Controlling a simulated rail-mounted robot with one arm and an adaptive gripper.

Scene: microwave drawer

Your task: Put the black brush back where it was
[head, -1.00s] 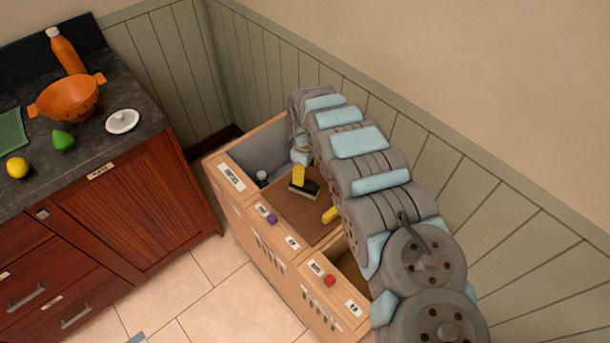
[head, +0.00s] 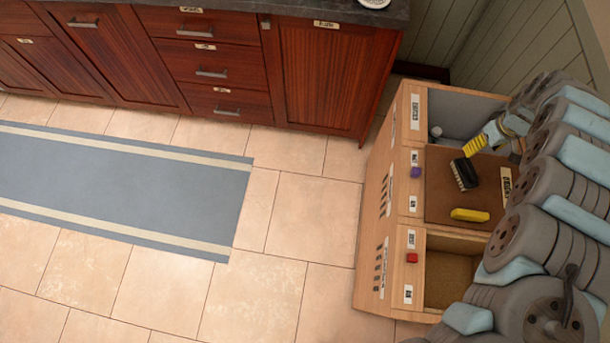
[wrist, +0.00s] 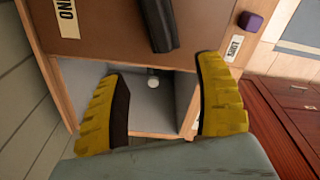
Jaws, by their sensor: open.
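The black brush (head: 465,173) lies on the brown surface (head: 440,202) of the middle section of the wooden cabinet, near its grey compartment. It also shows at the top of the wrist view (wrist: 160,25). My gripper (wrist: 158,70) is open and empty, its yellow fingers spread wide. The fingers are over the grey compartment side, apart from the brush. In the head view one yellow finger shows just beyond the brush; the rest is hidden by my arm.
A yellow object (head: 469,214) lies on the brown surface. The grey compartment (head: 465,112) holds a small white round item (head: 436,131). An open brown compartment (head: 455,280) is at the near end. A purple button (head: 415,172) and red button (head: 412,258) sit on the front edge.

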